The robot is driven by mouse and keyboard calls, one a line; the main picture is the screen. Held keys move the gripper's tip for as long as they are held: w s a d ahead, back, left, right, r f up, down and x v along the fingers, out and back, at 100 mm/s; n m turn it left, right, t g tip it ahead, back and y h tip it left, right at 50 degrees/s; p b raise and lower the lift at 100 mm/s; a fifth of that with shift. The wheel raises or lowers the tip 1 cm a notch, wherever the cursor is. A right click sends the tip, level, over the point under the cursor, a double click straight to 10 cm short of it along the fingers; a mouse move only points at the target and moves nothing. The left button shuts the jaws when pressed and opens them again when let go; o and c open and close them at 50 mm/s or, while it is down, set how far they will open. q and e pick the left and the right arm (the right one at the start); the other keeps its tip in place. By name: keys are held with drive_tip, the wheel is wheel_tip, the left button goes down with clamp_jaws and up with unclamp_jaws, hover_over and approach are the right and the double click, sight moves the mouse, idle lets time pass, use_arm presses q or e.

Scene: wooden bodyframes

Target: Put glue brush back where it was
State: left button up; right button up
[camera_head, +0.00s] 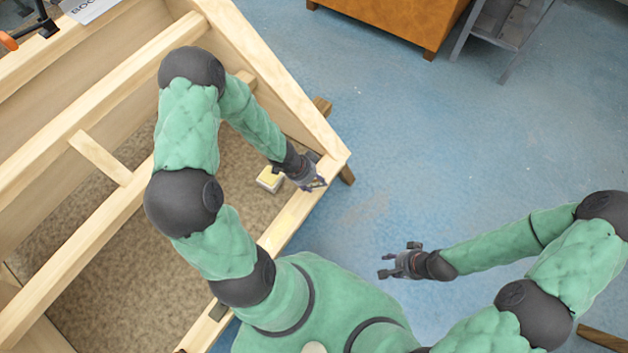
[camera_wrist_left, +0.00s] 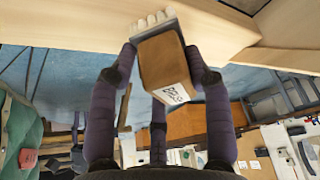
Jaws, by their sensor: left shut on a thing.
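My left gripper (camera_head: 314,184) is above the near wooden beam of the frame, close to its right-hand corner. In the left wrist view its fingers (camera_wrist_left: 160,75) are shut on the glue brush (camera_wrist_left: 164,66), a brown block with white bristles and a white label. The bristle end is by a pale wooden beam (camera_wrist_left: 215,35); I cannot tell whether they touch. In the head view the brush is too small and covered to make out. My right gripper (camera_head: 392,262) is open and empty over the blue floor.
A small white box with a yellow top (camera_head: 270,179) sits just left of my left gripper, inside the wooden frame (camera_head: 290,222). An orange-brown cabinet (camera_head: 395,22) and a grey metal stand (camera_head: 505,30) are at the back.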

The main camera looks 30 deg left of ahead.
use_arm(q)
drive_tip(key=o, duration=1.1)
drive_tip(key=shift+r+p, duration=0.35)
drive_tip(key=shift+p, duration=0.05)
drive_tip(key=p+v, duration=0.8)
drive_tip(key=v, duration=0.3)
drive_tip(key=s+d+f+n+g, duration=0.1)
drive_tip(key=s+d+f+n, duration=0.1)
drive_tip(key=d, duration=0.3)
drive_tip(key=s+d+f+n+g, duration=0.1)
drive_tip(key=s+d+f+n, duration=0.1)
drive_tip(key=d+n, duration=0.3)
drive_tip(key=s+d+f+n, duration=0.3)
drive_tip(key=d+n, duration=0.1)
drive_tip(key=d, duration=0.3)
drive_tip(key=shift+s+g+h, duration=0.25)
drive_tip(key=shift+g+h, duration=0.05)
drive_tip(key=shift+g, duration=0.1)
drive_tip(key=shift+d+f, duration=0.1)
drive_tip(key=shift+d, duration=0.05)
